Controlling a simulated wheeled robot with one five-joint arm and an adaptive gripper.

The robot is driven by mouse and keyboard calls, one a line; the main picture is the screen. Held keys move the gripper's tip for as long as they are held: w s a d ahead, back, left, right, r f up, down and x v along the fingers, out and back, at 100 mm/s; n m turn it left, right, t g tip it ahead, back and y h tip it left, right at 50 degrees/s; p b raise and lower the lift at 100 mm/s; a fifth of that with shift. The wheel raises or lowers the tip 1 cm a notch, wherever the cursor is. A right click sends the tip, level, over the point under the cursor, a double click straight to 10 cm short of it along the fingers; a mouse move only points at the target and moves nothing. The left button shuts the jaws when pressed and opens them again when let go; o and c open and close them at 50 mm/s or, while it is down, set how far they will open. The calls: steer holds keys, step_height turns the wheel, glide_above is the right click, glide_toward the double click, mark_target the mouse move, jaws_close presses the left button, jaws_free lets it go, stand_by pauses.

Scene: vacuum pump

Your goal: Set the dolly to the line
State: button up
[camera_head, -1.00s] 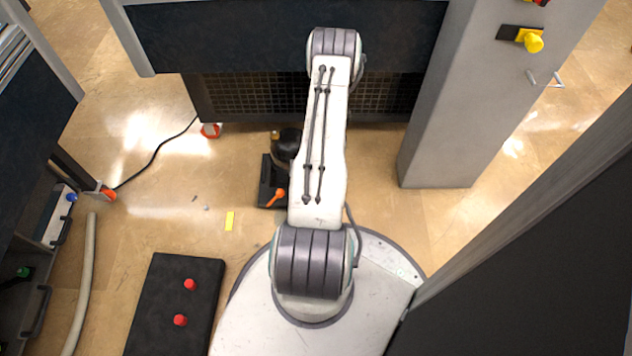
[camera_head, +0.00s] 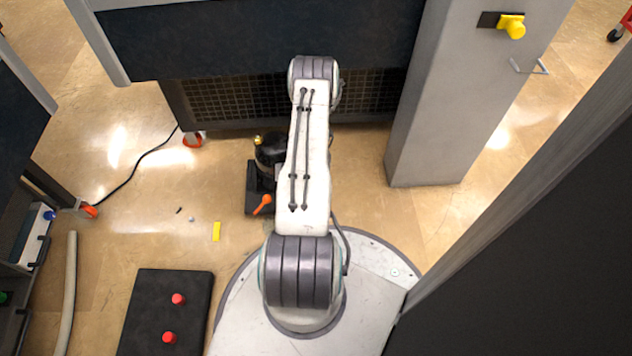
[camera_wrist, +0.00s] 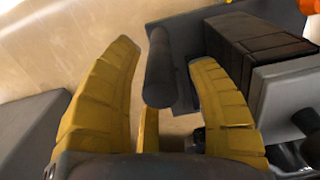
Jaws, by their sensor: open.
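The dolly (camera_head: 252,203) is a low black base on the floor, carrying a black pump body (camera_head: 268,152) and an orange lever (camera_head: 262,205). My arm covers its right side in the head view. My gripper is hidden in the head view. In the wrist view my gripper (camera_wrist: 170,95) is open, its yellow fingers on either side of a dark round bar (camera_wrist: 159,70), not visibly closed on it. A dark ribbed block (camera_wrist: 262,50) is right of the bar.
A dark cabinet with a mesh front (camera_head: 235,100) stands behind the dolly, with a grey pillar (camera_head: 440,100) to the right. A black mat-like block with red knobs (camera_head: 150,300), a pale hose (camera_head: 68,290) and a black cable (camera_head: 140,165) lie left. Floor around the line is mostly clear.

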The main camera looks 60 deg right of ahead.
jaws_close()
stand_by(0.5)
steer(key=shift+a, duration=0.1)
